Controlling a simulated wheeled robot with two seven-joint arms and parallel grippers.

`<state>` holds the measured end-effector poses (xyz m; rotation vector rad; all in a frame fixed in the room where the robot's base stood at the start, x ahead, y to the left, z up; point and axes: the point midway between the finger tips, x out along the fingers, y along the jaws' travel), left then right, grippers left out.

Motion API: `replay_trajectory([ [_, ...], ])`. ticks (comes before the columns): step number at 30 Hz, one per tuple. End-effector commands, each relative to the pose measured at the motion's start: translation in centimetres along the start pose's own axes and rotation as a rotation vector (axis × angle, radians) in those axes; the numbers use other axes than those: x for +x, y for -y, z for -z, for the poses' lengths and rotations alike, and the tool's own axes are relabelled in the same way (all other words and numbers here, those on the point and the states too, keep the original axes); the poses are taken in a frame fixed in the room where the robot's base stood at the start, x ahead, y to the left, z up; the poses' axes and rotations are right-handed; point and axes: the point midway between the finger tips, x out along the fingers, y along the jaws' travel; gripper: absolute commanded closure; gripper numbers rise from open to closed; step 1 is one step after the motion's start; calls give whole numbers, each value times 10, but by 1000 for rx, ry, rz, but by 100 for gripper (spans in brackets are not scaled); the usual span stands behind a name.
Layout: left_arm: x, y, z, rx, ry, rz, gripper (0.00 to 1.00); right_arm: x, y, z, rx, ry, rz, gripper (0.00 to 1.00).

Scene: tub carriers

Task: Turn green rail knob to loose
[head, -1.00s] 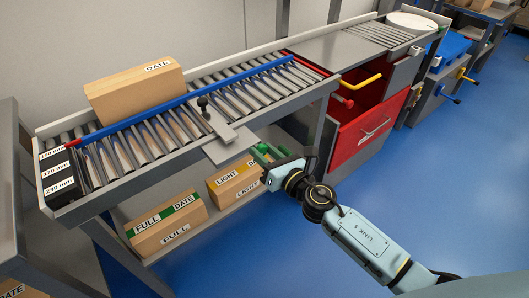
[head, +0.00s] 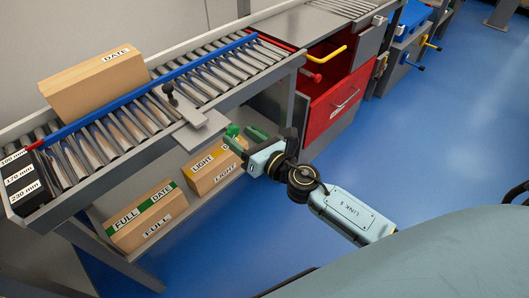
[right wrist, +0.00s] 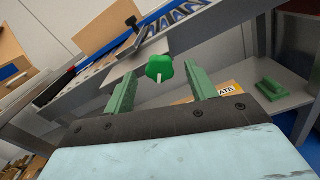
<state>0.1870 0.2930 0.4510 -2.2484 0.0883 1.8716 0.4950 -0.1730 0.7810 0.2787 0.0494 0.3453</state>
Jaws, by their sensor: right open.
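The green rail knob (right wrist: 160,67) has a lobed rim and a pale pointer mark, which points down in the right wrist view. It sits below the front edge of the roller conveyor, by a grey plate, and shows small in the head view (head: 232,130). My right gripper (head: 245,138) is open, with its green fingers pointing at the knob. In the right wrist view the knob appears between and just beyond the fingertips (right wrist: 158,78); I cannot tell whether they touch it. My left gripper is not in view.
A blue guide rail (head: 130,100) runs along the conveyor, with a carton (head: 95,84) behind it. A scale block (head: 24,184) reads 100, 170 and 230 mm. Cartons marked FULL (head: 146,217) and LIGHT (head: 213,169) lie on the shelf below. Blue floor is free to the right.

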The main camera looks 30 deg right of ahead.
Motion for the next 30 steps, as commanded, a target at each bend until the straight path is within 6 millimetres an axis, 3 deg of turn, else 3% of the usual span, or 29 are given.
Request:
replay_trajectory([
  [4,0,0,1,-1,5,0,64,-32,0,2,0,-3,-1,44],
  [9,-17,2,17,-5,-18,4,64,-66,0,3,2,-3,0,44],
  [15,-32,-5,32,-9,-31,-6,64,-95,0,2,2,-1,0,44],
  [21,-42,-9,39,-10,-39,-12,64,-109,0,1,0,0,0,44],
  [30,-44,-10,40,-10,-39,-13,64,-111,0,0,0,0,-1,44],
])
